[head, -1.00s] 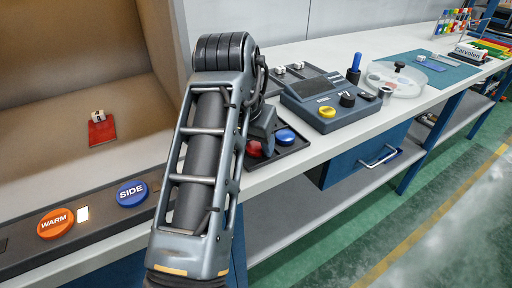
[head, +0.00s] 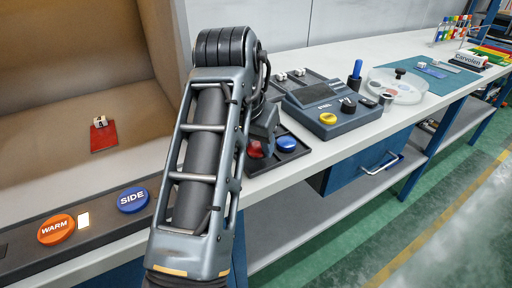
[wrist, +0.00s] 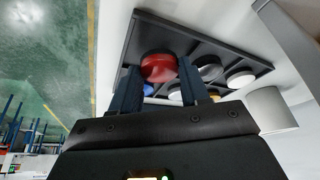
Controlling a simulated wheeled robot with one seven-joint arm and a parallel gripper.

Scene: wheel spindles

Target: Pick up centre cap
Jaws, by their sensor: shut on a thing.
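My gripper (wrist: 159,84) is shut on a round red cap (wrist: 158,67), with one dark blue finger on each side of it. In the head view the red cap (head: 256,149) shows partly behind my gripper and arm. It is over or just above a dark compartment tray (head: 300,154); the exact gap is hard to tell. A blue cap (head: 286,144) lies in the tray to its right. The wrist view shows the tray (wrist: 150,20) with black (wrist: 209,70) and white (wrist: 240,79) round pieces.
A grey console with a yellow button (head: 327,118) stands right of the tray. Beyond it are a blue upright peg (head: 355,75) and a clear round dish (head: 405,92). Left are orange WARM (head: 56,229) and blue SIDE (head: 132,200) buttons before a brown-walled booth.

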